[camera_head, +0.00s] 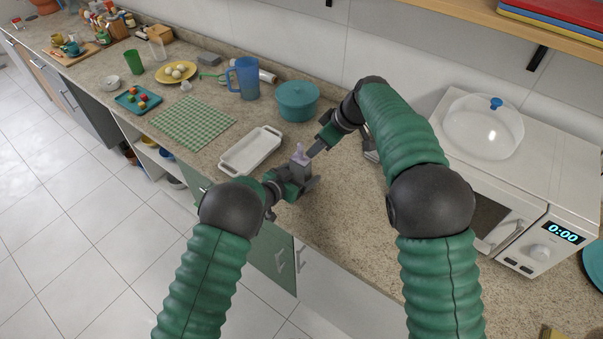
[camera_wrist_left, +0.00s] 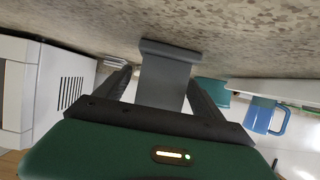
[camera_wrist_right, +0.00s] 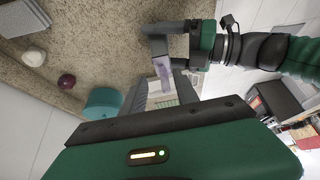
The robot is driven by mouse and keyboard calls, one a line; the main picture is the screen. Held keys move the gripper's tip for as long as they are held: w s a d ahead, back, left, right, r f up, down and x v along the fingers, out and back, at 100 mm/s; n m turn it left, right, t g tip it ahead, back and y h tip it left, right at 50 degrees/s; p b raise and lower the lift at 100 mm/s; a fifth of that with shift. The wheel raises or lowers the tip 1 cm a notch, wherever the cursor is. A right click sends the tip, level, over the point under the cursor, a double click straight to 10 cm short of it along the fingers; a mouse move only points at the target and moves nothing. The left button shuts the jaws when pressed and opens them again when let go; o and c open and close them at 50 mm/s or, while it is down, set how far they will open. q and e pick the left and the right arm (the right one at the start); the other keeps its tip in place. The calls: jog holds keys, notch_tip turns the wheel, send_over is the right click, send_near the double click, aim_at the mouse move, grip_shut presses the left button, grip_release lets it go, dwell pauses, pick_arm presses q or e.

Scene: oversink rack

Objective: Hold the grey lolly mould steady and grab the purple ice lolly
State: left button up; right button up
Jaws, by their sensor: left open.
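The purple ice lolly (camera_head: 300,156) stands upright between my two grippers in the head view. It also shows in the right wrist view (camera_wrist_right: 163,72), just past the right fingertips. The grey lolly mould (camera_wrist_left: 166,78) is between the fingers of my left gripper (camera_head: 302,181) in the left wrist view, with its wide base at the counter. The left fingers are apart, one on each side of it; contact is unclear. My right gripper (camera_head: 315,149) is open and empty, beside the lolly on its right in the head view.
A white tray (camera_head: 232,165) lies just left of the grippers. Behind are a teal pot (camera_head: 297,117) and a blue jug (camera_head: 248,93). A microwave (camera_head: 535,225) with a clear dome (camera_head: 483,140) stands at the right.

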pick_arm(q)
jog(key=shift+a, duration=0.2)
jog(key=shift+c, duration=0.6)
jog(key=shift+d, duration=0.15)
jog(key=c, duration=1.4)
